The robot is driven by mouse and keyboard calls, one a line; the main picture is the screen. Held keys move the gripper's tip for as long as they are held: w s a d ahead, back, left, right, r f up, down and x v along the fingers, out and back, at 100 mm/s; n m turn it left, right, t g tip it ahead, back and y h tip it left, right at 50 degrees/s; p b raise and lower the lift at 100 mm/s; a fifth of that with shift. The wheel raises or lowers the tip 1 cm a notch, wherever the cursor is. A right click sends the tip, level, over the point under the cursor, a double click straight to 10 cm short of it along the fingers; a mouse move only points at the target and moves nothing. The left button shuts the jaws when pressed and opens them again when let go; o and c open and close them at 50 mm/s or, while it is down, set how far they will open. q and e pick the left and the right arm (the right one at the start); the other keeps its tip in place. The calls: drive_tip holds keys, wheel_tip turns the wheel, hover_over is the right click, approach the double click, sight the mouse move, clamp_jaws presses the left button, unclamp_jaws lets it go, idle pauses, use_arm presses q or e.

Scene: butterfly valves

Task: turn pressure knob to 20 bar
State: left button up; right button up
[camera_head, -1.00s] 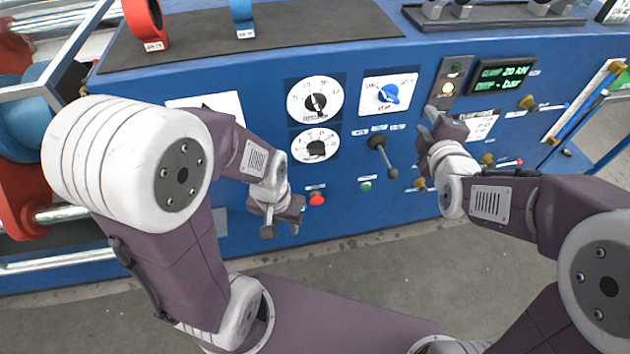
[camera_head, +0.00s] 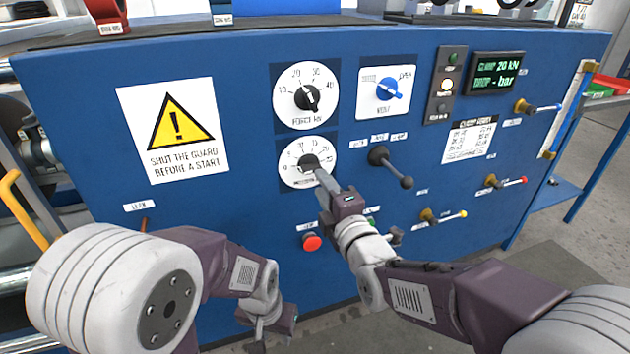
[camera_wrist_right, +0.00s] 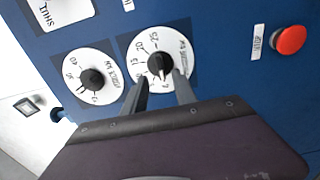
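The pressure knob (camera_head: 309,162) is a black knob on a round white dial, below a similar force dial (camera_head: 306,96) on the blue panel. In the right wrist view the pressure knob (camera_wrist_right: 158,65) is just beyond my right gripper (camera_wrist_right: 160,80), whose two fingers are apart with nothing between them. In the head view my right gripper (camera_head: 319,174) is at the lower right edge of the pressure dial and covers part of it. I cannot tell whether it touches the knob. The pointer setting is too small to read surely. My left gripper (camera_head: 270,326) hangs low before the panel, away from the dials.
A blue mode knob (camera_head: 394,89) and a black lever (camera_head: 391,167) are right of the dials. A red button (camera_head: 312,242) is below. Several small yellow-based valve levers are at right.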

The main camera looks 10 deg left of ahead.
sight(313, 172)
drive_tip(key=b+x, duration=0.1)
drive_tip(key=x, duration=0.4)
drive_tip(key=shift+w+a+f, duration=0.1)
drive_tip(key=shift+w+a, duration=0.05)
drive_tip(key=shift+w, duration=0.1)
clamp_jaws()
